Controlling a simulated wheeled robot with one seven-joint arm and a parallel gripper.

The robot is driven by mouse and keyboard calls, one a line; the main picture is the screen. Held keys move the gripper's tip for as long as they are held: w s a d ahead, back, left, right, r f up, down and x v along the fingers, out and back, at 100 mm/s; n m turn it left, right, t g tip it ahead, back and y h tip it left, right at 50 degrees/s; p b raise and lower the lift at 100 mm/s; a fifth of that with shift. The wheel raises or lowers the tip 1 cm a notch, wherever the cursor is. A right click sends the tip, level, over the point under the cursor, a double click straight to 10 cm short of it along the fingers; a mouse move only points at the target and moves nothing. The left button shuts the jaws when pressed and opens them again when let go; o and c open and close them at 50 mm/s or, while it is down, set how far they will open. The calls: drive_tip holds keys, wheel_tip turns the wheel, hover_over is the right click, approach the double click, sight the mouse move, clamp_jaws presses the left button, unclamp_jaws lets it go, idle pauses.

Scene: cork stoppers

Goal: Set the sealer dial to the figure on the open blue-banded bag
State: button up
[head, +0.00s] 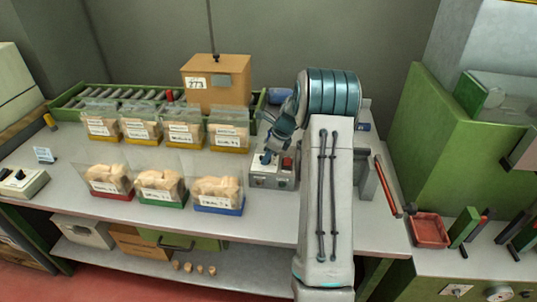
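The blue-banded bag (217,188) stands at the right end of the front row, full of pale cork stoppers. Its white label carries print too small to read. Its clear top rises above the corks. The sealer (271,178), a small grey box with a red part on top, stands right of this bag. Small round marks show on its front, but I cannot read a dial setting. My gripper (267,157) points down at the sealer's top left, touching or just above it. Its fingers are small and partly hidden, so their opening is unclear. My arm covers the area right of the sealer.
Red-banded (108,181) and green-banded (160,186) bags stand left of the blue one. A red tray (429,230) lies at right.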

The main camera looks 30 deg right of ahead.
clamp_jaws()
